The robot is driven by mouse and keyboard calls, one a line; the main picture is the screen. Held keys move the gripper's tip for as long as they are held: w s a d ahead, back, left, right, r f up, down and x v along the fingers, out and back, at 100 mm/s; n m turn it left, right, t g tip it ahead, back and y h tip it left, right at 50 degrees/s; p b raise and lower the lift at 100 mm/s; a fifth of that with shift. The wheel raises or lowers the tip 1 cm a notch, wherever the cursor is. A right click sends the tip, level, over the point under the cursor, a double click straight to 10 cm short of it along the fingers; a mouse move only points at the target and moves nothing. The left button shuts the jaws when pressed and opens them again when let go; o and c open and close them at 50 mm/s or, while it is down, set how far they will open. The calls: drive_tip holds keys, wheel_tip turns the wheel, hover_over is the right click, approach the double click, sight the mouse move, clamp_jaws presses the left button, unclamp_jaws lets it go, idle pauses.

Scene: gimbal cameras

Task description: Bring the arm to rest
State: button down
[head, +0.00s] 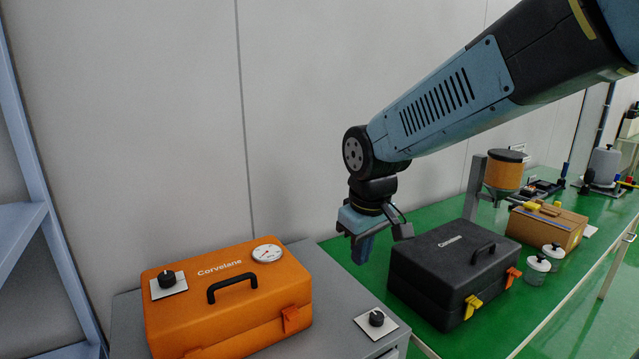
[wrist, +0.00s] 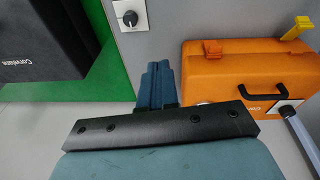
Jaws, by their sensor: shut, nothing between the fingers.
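My arm reaches in from the upper right in the head view, and my gripper (head: 362,250) hangs from its end, pointing down. The gripper is shut and empty, in the air between an orange case and a black case. In the wrist view the blue fingers (wrist: 157,85) lie side by side above a dark bar, with grey surface and green beyond them. What lies directly under the fingertips is partly hidden by the gripper itself.
The orange case (head: 228,297) sits on a grey cabinet (head: 335,292) with a knob plate (head: 376,322). The black case (head: 450,268), a cardboard box (head: 548,226) and white-lidded jars (head: 538,265) stand on the green bench (head: 592,207). A blue-grey frame (head: 40,180) stands at left.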

drive_tip(key=s+d+r+m+t, duration=0.1)
drive_tip(key=s+d+r+m, duration=0.2)
drive_tip(key=s+d, duration=0.2)
drive_tip(key=s+d+r+m+t, duration=0.2)
drive_tip(key=s+d+r+m, duration=0.2)
drive_tip(key=d, duration=0.6)
drive_tip(key=shift+s+d+r, duration=0.15)
drive_tip(key=shift+s+d, duration=0.25)
drive_tip(key=shift+s, duration=0.4)
